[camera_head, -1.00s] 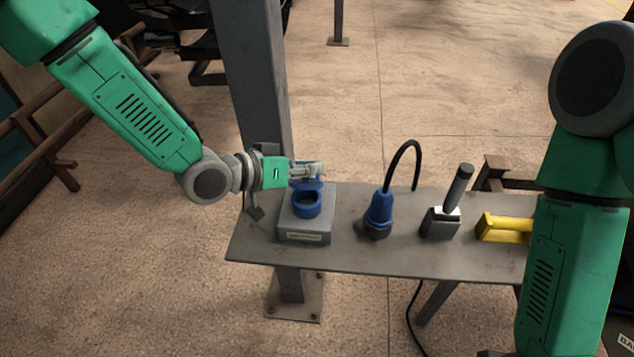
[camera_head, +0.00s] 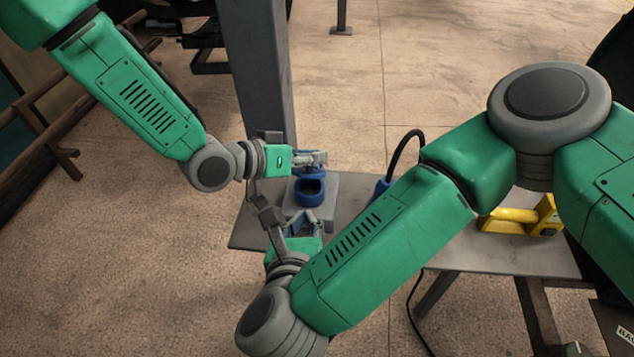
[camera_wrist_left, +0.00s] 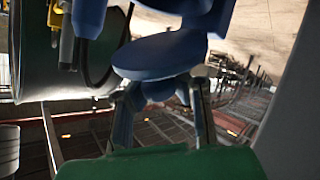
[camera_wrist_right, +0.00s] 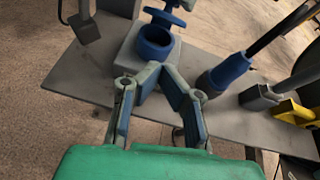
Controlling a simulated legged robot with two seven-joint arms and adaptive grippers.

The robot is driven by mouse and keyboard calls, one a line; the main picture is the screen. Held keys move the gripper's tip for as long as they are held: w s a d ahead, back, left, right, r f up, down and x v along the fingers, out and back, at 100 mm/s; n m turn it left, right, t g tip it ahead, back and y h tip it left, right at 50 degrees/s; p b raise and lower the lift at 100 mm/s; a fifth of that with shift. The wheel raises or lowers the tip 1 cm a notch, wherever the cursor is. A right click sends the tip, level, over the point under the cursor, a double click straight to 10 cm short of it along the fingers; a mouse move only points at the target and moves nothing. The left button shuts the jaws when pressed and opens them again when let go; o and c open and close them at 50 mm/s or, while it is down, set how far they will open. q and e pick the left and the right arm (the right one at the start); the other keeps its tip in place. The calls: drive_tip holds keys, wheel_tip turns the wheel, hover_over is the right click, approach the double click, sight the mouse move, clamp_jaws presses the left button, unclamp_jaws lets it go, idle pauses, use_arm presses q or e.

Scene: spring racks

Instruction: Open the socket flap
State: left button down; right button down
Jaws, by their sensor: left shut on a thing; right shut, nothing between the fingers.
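The blue round socket (camera_head: 309,196) sits on a grey box (camera_head: 328,190) at the left end of the bench. Its blue flap (camera_wrist_right: 165,18) stands raised at the far side of the socket ring (camera_wrist_right: 155,42); the opening shows. My left gripper (camera_head: 322,160) is shut on the flap above and behind the socket; the flap's blue disc (camera_wrist_left: 160,54) fills the space between its fingers in the left wrist view. My right gripper (camera_head: 305,222) is shut and empty in front of the box. Its tips (camera_wrist_right: 155,68) meet just short of the box, apart from the socket.
A blue plug (camera_wrist_right: 226,72) with a black cable stands right of the box, partly hidden by my right arm in the head view. Farther right are a grey block with a handle (camera_wrist_right: 260,95) and a yellow object (camera_head: 515,220). A steel post (camera_head: 258,70) rises behind the box.

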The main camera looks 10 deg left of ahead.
drive_tip(key=w, duration=0.3)
drive_tip(key=w+f+m, duration=0.1)
drive_tip(key=w, duration=0.2)
drive_tip(key=w+f+m, duration=0.1)
drive_tip(key=w, duration=0.2)
drive_tip(key=shift+w+a+h, duration=0.1)
drive_tip(key=shift+w+h, duration=0.2)
drive_tip(key=shift+h, duration=0.1)
